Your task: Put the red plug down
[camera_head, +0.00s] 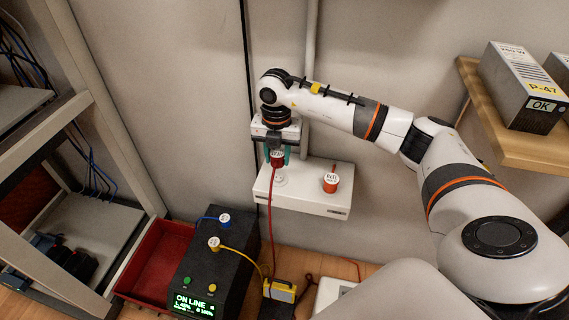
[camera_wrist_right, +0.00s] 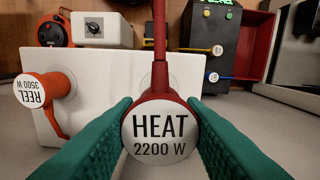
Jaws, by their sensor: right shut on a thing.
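The red plug (camera_head: 277,161) has a white round face reading HEAT 2200 W in the right wrist view (camera_wrist_right: 160,128). My right gripper (camera_head: 277,152) is shut on it, with green finger pads on both sides. A red cord (camera_head: 272,215) hangs down from the plug. The plug is over the left part of a white wall box (camera_head: 310,205), near a pale round socket (camera_head: 281,180); I cannot tell whether they touch. An orange REEL 3500 W plug (camera_head: 331,182) sits in the box's right part. My left gripper is not in view.
A black power unit (camera_head: 222,260) with a lit ONLINE display holds a blue plug (camera_head: 225,220) and a yellow plug (camera_head: 214,243). A red tray (camera_head: 150,262) lies left of it. A rack stands at left, a wooden shelf (camera_head: 510,135) with metal boxes at right.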

